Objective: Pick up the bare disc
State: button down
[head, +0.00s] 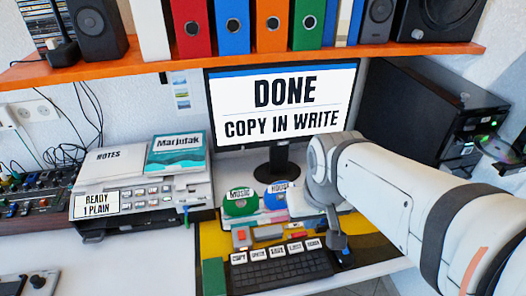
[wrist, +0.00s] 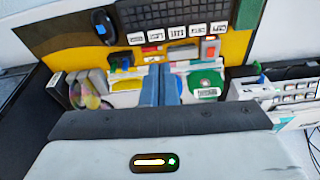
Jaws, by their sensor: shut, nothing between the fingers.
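A bare, shiny disc (wrist: 86,93) with rainbow glints stands at the left in the wrist view, beside several grey upright pieces. In the head view my arm hides that spot. A disc (head: 498,148) also lies on the open drive tray of the black computer at the right. My gripper (wrist: 160,78) has its two blue-grey fingers together with nothing between them. It is to the right of the bare disc in the wrist view, apart from it. A green labelled disc (head: 240,202) and a blue labelled disc (head: 276,197) stand in the holder below the monitor.
The monitor (head: 283,105) reads "DONE, COPY IN WRITE". A keyboard (head: 281,270) and a row of labelled buttons lie on the yellow mat. A printer (head: 143,192) stands at the left. An orange shelf (head: 130,66) spans above.

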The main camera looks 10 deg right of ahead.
aim_at(485, 144)
jog(key=u, duration=0.05)
jog(key=k, duration=1.65)
jog(key=z, duration=0.7)
jog(key=i, duration=1.55)
jog(key=u, duration=0.6)
